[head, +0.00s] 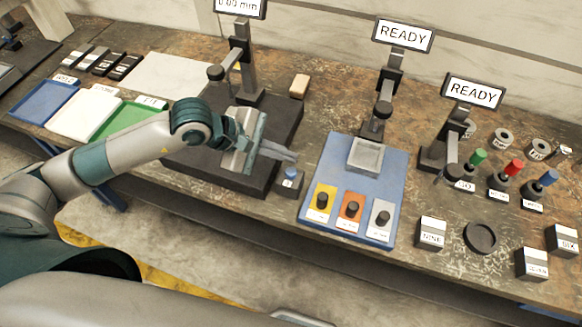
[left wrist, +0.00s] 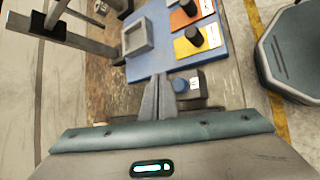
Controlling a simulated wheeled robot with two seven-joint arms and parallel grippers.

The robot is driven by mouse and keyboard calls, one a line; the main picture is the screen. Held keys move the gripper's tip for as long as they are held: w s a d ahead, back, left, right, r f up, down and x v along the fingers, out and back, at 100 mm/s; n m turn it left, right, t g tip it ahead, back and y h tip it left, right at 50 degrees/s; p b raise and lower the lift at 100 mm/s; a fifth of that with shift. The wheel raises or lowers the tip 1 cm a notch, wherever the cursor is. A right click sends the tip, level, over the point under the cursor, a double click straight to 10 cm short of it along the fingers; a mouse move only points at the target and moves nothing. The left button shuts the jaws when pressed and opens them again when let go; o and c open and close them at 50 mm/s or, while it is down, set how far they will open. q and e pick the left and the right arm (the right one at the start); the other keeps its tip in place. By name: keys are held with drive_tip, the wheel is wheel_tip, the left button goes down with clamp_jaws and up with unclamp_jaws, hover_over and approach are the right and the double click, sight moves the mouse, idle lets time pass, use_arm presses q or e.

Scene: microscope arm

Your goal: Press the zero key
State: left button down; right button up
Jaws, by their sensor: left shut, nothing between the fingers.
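The zero key appears to be the small dark block with a blue button (head: 290,174) and a white label too small to read. It stands at the table's front edge, between the dark base and the blue board. My left gripper (head: 294,157) is shut and empty, its fingertips just behind and apparently above the blue button. In the left wrist view the closed fingertips (left wrist: 159,78) lie just left of the blue button (left wrist: 180,85). I cannot tell any contact. A display reading about 0.00 mm (head: 240,7) tops the dark stand. My right gripper is not in view.
The blue board (head: 345,150) with yellow, orange and grey knob plates stands close right of the key. A dark base (head: 283,125) lies under my left gripper. Two READY displays (head: 404,35) stand behind. Several labelled blocks and coloured-handled pieces fill the right side.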

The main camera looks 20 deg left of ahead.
use_arm(q)
drive_tip(key=shift+r+p, duration=0.4)
drive_tip(key=shift+r, duration=0.9)
